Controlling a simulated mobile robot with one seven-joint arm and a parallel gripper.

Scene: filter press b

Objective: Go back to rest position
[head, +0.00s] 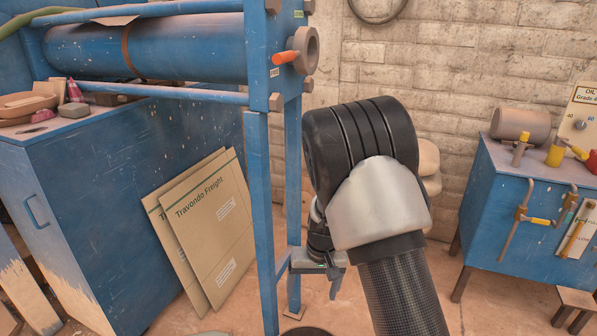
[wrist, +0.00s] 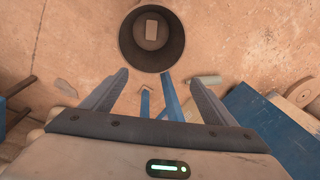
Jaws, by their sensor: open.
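My arm rises from the bottom of the head view and bends over at a black joint. My gripper (head: 333,285) hangs beyond it, partly hidden behind the arm, in front of the blue press frame's legs. In the wrist view my gripper (wrist: 160,80) is open, its two fingers well apart. Nothing is held between them. They point down toward the floor near a dark round bin (wrist: 124,40), which has a small brownish block (wrist: 151,30) inside.
The blue filter press (head: 150,48) stands at left above a blue cabinet (head: 100,190). Flat Travondo Freight cartons (head: 210,225) lean against the cabinet. A blue oil stand (head: 510,210) with valves is at right. A brick wall (head: 450,70) closes the back.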

